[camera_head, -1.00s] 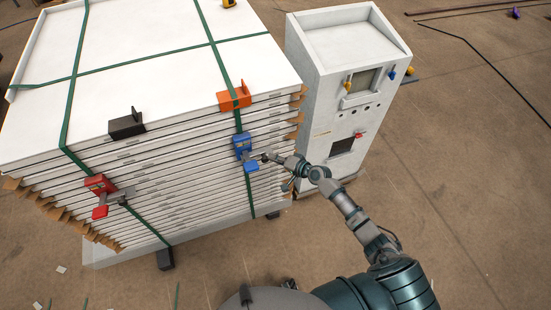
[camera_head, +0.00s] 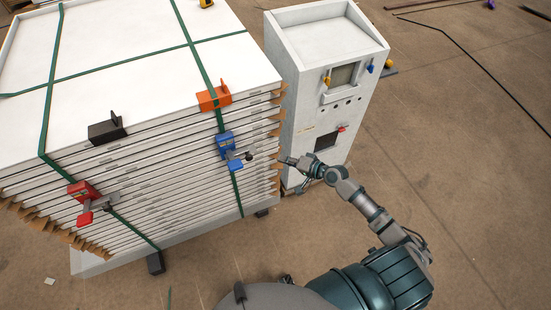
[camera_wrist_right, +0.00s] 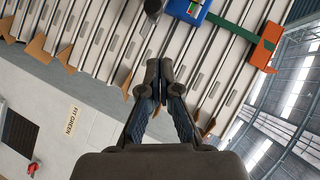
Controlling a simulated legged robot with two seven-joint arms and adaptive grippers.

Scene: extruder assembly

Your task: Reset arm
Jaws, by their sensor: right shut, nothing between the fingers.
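My right arm comes in from the lower right in the head view. Its gripper (camera_head: 283,160) is just right of the stack's front corner, apart from the blue clamp-like device (camera_head: 226,142) on the green strap. In the right wrist view the two fingers of my right gripper (camera_wrist_right: 160,68) are together with nothing between them, and part of the blue device (camera_wrist_right: 186,10) shows at the top. My left gripper is not in view.
A strapped stack of white panels (camera_head: 120,45) fills the left, with a red device (camera_head: 83,191), a black bracket (camera_head: 107,129) and an orange bracket (camera_head: 214,98). A white control cabinet (camera_head: 305,85) stands close behind my gripper. Floor at right is mostly clear.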

